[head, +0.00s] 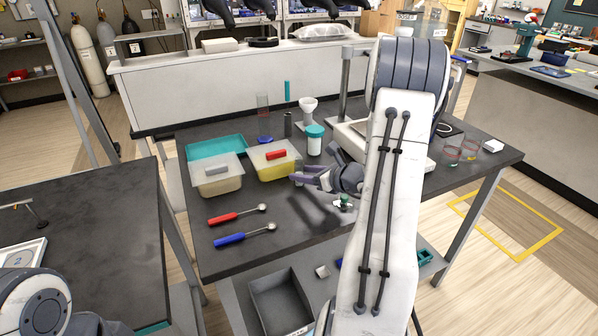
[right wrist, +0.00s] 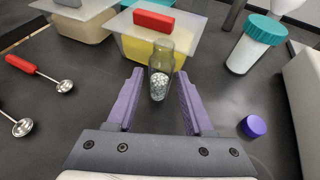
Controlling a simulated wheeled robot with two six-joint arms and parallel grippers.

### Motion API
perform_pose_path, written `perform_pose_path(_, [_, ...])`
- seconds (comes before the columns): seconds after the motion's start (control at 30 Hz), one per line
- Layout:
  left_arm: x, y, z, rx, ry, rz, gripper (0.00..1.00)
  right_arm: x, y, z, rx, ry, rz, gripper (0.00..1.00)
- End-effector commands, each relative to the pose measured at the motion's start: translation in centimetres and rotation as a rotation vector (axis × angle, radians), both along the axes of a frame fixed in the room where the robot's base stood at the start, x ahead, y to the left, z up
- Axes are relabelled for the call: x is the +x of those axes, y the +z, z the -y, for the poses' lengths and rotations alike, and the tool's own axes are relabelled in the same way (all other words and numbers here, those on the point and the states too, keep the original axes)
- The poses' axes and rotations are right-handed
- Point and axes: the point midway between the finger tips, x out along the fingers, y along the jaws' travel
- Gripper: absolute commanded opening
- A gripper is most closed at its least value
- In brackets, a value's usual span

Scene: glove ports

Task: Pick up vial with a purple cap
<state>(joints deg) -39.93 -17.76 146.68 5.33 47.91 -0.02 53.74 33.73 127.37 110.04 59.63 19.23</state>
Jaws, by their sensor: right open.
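A clear glass vial (right wrist: 160,72) with small pale beads in its lower part stands in the right wrist view; I see no cap on it. A loose-looking purple cap (right wrist: 252,126) lies on the dark table to the right of the gripper. My right gripper (right wrist: 159,84) is open, with its purple fingers on either side of the vial and gaps visible. In the head view the right gripper (head: 308,177) is low over the table; the vial is hard to make out there and I cannot pick out the cap. My left gripper is out of view.
A yellow tub (head: 273,163) with a red-handled lid stands just beyond the vial, beside a pale tub (head: 217,178). A teal-capped white jar (head: 314,141) is close by. Red (head: 237,214) and blue (head: 245,235) scoops lie at the front left.

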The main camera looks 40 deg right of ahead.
Motion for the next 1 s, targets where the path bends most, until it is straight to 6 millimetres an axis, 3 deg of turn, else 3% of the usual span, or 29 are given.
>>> perform_pose_path(0.13, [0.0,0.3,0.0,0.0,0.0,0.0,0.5,1.6,-0.6,-0.2,0.0,0.001,-0.001,0.52])
perform_pose_path(0.4, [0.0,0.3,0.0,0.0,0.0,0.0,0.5,1.8,-0.8,-0.2,-0.001,-0.001,-0.001,0.52])
perform_pose_path(0.53, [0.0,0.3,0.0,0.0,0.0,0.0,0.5,1.8,-0.8,-0.2,-0.001,-0.001,-0.001,0.02])
perform_pose_path(0.57, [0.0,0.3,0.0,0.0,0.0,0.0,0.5,1.8,-0.8,-0.2,-0.001,-0.001,-0.001,0.0])
perform_pose_path(1.0, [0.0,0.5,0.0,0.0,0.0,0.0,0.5,1.8,-0.4,-0.2,-0.001,-0.001,0.0,0.0])
